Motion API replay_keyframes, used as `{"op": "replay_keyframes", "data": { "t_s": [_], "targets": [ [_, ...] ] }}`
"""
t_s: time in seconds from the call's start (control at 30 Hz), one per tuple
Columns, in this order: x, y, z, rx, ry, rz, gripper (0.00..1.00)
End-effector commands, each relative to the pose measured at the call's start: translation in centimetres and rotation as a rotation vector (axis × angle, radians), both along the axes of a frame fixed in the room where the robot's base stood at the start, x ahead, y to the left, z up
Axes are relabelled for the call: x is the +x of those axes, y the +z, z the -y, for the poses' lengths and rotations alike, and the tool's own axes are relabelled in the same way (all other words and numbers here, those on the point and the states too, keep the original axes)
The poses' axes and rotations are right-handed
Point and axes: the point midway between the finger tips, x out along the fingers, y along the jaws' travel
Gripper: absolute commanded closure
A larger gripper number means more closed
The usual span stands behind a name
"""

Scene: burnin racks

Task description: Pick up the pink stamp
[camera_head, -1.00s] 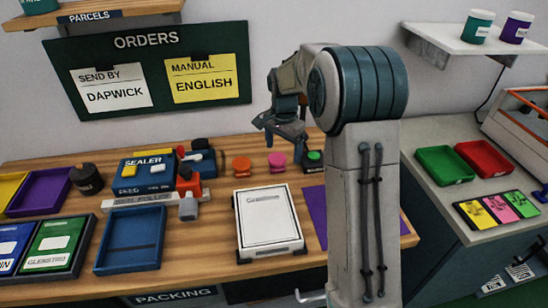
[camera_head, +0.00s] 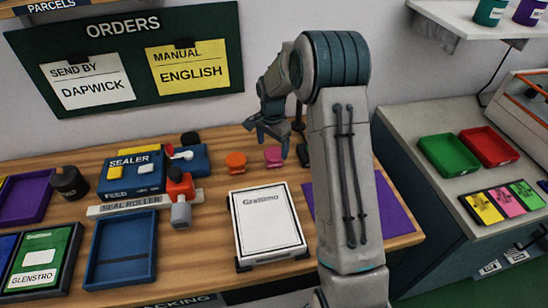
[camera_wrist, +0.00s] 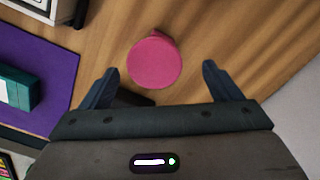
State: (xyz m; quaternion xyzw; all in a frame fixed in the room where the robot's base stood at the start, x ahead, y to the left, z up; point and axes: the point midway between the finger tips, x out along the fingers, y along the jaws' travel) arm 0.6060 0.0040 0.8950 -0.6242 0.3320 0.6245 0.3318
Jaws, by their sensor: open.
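The pink stamp (camera_head: 273,155) stands on the wooden bench behind the white Grafisimo box, just right of an orange stamp (camera_head: 236,161). In the wrist view the pink stamp (camera_wrist: 154,61) shows as a round pink top, ahead of and between my fingertips, not touched by them. My gripper (camera_head: 270,130) hangs above and close to the pink stamp in the head view. In the wrist view my gripper (camera_wrist: 160,82) is open and empty, with one dark finger on each side.
The white box (camera_head: 268,222) lies in front of the stamps. A purple mat (camera_head: 362,210) is to the right, partly behind my arm. The sealer (camera_head: 138,172) and a blue tray (camera_head: 122,250) are to the left. A dark block (camera_wrist: 130,98) lies near my left finger.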

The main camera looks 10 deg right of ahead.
Motion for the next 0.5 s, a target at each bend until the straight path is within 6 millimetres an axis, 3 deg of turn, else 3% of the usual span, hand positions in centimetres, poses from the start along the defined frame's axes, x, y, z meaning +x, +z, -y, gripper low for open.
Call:
{"op": "replay_keyframes", "data": {
  "t_s": [0.5],
  "targets": [
    [-0.5, -5.3, 0.5, 0.000, -0.004, 0.000, 0.16]
  ]
}}
